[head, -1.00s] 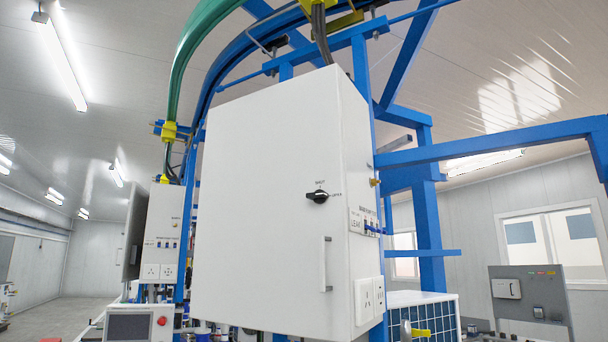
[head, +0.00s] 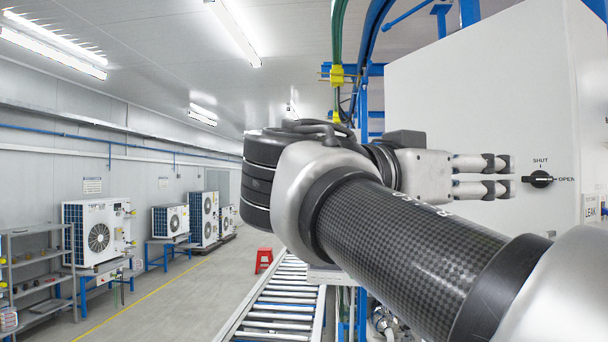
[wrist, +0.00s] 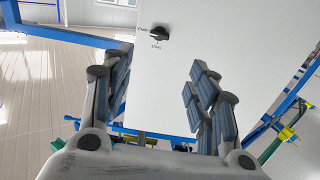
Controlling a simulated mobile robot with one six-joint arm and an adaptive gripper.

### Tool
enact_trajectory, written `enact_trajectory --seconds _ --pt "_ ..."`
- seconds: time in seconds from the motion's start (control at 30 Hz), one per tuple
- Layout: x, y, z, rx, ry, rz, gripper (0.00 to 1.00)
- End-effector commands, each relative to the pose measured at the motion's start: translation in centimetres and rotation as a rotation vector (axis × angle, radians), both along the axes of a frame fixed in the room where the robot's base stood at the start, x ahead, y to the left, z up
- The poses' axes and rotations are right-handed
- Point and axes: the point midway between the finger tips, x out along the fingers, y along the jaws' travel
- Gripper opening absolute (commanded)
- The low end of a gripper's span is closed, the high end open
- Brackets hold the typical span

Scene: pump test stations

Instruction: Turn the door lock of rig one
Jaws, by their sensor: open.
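The door lock (head: 538,179) is a small black rotary knob on the white cabinet door (head: 470,100). SHUT is printed above it and OPEN to its right. Its grip lies roughly level, in line with the OPEN mark. My gripper (head: 510,176) is open and empty, its two fingers pointing right at the knob, tips just left of it in the head view. A small gap shows between tips and knob. In the wrist view the knob (wrist: 158,35) appears beyond and between the spread fingers (wrist: 162,68), apart from them, with the cabinet door (wrist: 230,40) behind it.
A blue frame (head: 371,105) with green and dark hoses stands beside the cabinet. A roller conveyor (head: 280,300) runs below my arm. A red stool (head: 263,259), white outdoor units (head: 98,235) and a grey shelf (head: 38,270) are farther left; the floor between is clear.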

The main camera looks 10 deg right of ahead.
Motion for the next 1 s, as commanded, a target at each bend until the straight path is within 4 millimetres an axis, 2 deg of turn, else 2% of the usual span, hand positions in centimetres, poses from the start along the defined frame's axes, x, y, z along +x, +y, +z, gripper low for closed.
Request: enact_trajectory --seconds 0.6,0.8,1.0 --pt "4.0 -12.1 0.0 0.001 0.006 -0.006 0.53" --pt "5.0 -14.7 0.0 0.002 0.005 -0.002 0.53" --pt "5.4 -15.6 -0.1 0.002 0.004 0.001 0.53"
